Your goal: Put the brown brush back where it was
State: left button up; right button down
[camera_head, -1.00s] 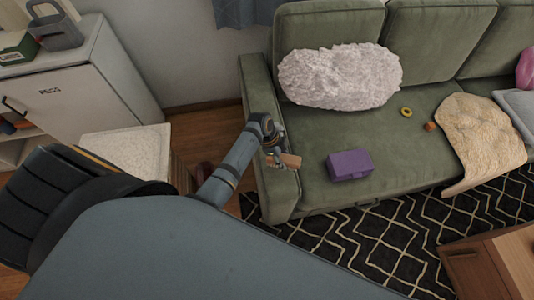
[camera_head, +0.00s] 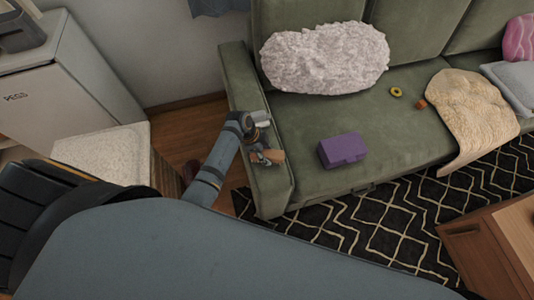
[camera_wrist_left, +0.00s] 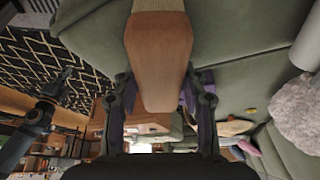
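The brown brush (camera_head: 271,156) is in my left gripper (camera_head: 262,153), in front of the inner side of the sofa's left armrest in the head view. In the left wrist view the brush (camera_wrist_left: 160,60) shows as a broad wooden block between the two fingers (camera_wrist_left: 160,95), with a paler part at the top edge. The fingers are shut on it. The green sofa (camera_head: 300,170) lies under and beside the gripper. My right gripper is not in the head view; a dark arm part of mine (camera_wrist_left: 38,118) shows at the left of the wrist view, its fingers unclear.
A purple box (camera_head: 342,151) sits on the seat right of the gripper. A fluffy pillow (camera_head: 325,58), a yellow ring (camera_head: 396,91), a small orange-brown thing (camera_head: 421,104) and a beige blanket (camera_head: 470,115) lie farther off. A white-topped stand (camera_head: 105,155) is at left, a wooden table (camera_head: 480,235) at lower right.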

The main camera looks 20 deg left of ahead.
pick_arm(q)
jog(key=o, duration=0.4)
jog(key=shift+c, duration=0.2)
jog(key=w+v, duration=0.1)
jog(key=v, duration=1.1)
jog(key=shift+s+r+p, duration=0.2)
jog(key=shift+s+p, duration=0.2)
